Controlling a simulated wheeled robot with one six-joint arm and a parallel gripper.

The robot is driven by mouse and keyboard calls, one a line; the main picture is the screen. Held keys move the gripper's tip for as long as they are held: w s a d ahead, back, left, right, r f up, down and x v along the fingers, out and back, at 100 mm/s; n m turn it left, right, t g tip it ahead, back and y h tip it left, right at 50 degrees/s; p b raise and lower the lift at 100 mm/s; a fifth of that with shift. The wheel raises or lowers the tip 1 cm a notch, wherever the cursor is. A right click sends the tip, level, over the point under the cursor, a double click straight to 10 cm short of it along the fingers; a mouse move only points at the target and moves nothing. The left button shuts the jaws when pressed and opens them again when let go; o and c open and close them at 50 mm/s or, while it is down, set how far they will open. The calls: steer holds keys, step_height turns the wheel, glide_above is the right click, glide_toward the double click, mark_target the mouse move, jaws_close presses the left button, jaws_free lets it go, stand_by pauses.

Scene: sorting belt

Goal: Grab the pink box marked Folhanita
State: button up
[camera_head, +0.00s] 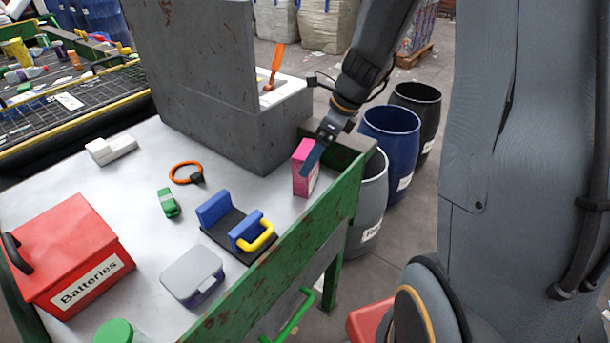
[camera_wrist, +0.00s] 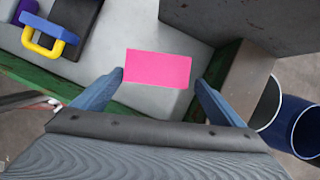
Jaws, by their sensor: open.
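The pink box (camera_head: 304,171) stands upright on the grey tabletop near the right edge, beside the large grey block. No lettering on it is readable. In the wrist view its pink top (camera_wrist: 158,69) shows as a plain rectangle ahead of my fingers. My gripper (camera_head: 318,150) is at the upper part of the box in the head view and covers part of it. In the wrist view my gripper (camera_wrist: 158,80) is open, with one finger to the left of the box and one to the right. I cannot tell whether either finger touches it.
The grey block (camera_head: 240,130) rises close behind the box. A blue and black clamp with a yellow handle (camera_head: 265,237), a lidded container (camera_head: 193,274) and a red Batteries box (camera_head: 72,255) share the table. Barrels (camera_head: 390,140) stand beyond its right edge.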

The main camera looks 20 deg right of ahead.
steer(key=x, duration=0.3)
steer(key=a+p+x, duration=0.1)
steer(key=x, duration=0.3)
steer(key=shift+a, duration=0.2)
steer(key=shift+r, duration=0.1)
steer(key=c, duration=1.1)
